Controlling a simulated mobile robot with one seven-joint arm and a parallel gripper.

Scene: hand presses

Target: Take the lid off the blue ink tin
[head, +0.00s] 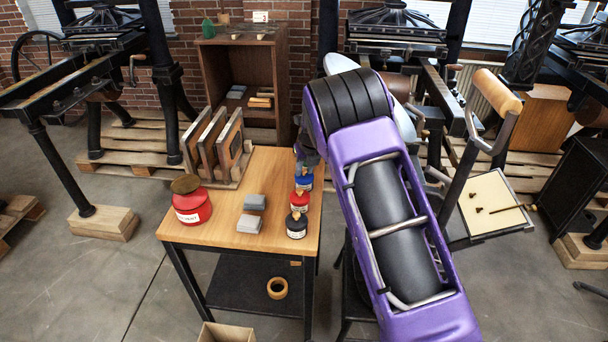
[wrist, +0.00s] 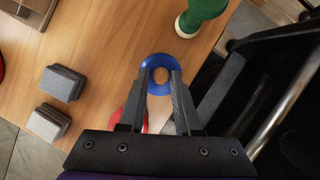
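The blue ink tin (head: 304,184) stands on the wooden table, near its right edge, with a wood-coloured knob on top. In the wrist view the blue tin (wrist: 159,59) is a round blue shape with the knob (wrist: 160,75) at its middle. My gripper (wrist: 162,76) is over the tin with its two dark fingers apart, one on each side of the knob. I cannot tell whether they touch it. In the head view my purple arm hides part of my gripper.
A red tin (head: 301,200) and a black tin (head: 297,225) stand in front of the blue one. A green bottle (wrist: 204,12) stands close by. Grey blocks (head: 249,223), a large red can (head: 191,206) and a wooden rack (head: 219,148) share the table (head: 225,237).

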